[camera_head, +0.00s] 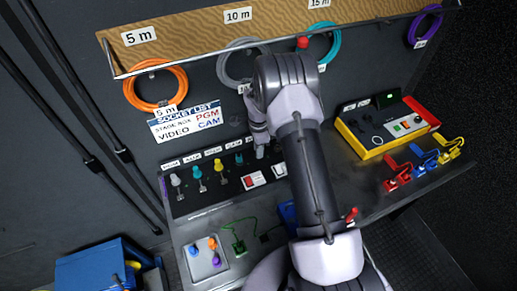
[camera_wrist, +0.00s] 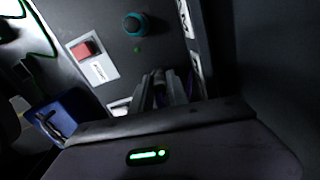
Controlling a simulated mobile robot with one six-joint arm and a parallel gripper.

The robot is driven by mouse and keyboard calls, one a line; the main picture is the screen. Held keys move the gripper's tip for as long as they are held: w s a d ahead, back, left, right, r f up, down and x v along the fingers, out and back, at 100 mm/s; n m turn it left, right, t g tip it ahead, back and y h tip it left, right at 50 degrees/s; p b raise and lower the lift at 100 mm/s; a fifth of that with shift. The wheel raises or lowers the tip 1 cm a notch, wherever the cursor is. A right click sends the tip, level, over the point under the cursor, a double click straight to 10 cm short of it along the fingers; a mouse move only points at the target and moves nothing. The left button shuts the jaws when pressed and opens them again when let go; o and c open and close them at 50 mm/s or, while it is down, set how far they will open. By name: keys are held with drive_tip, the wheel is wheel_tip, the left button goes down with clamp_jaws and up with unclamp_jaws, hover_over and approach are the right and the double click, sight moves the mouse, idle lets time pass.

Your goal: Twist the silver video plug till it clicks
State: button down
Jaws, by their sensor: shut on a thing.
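My gripper (camera_head: 259,133) reaches down to the socket panel (camera_head: 207,196) from above, in front of the back wall. It is shut on a silver plug (camera_head: 260,152) in the row of plugs, just right of a dark teal plug (camera_head: 239,158). In the wrist view my gripper's fingers (camera_wrist: 166,84) are close together, and the gripper body covers much of the silver plug. The teal plug (camera_wrist: 135,24) shows there beyond the fingers. I cannot tell how far the silver plug is turned.
Other plugs stand to the left, including another silver one (camera_head: 176,181) and a yellow one (camera_head: 218,166). A red switch (camera_head: 250,181) sits below the row. A yellow-edged control box (camera_head: 385,128) stands right. Cable coils hang behind, including an orange one (camera_head: 184,88).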

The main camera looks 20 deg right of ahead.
drive_tip(key=c, duration=2)
unclamp_jaws()
clamp_jaws()
drive_tip(key=shift+m+b, duration=2)
drive_tip(key=shift+m, duration=0.3)
drive_tip(key=shift+f+m+b, duration=0.1)
drive_tip(key=shift+m+b, duration=2.5)
drive_tip(key=shift+m, duration=0.6)
drive_tip(key=o, duration=0.8)
unclamp_jaws()
drive_tip(key=shift+w, duration=0.1)
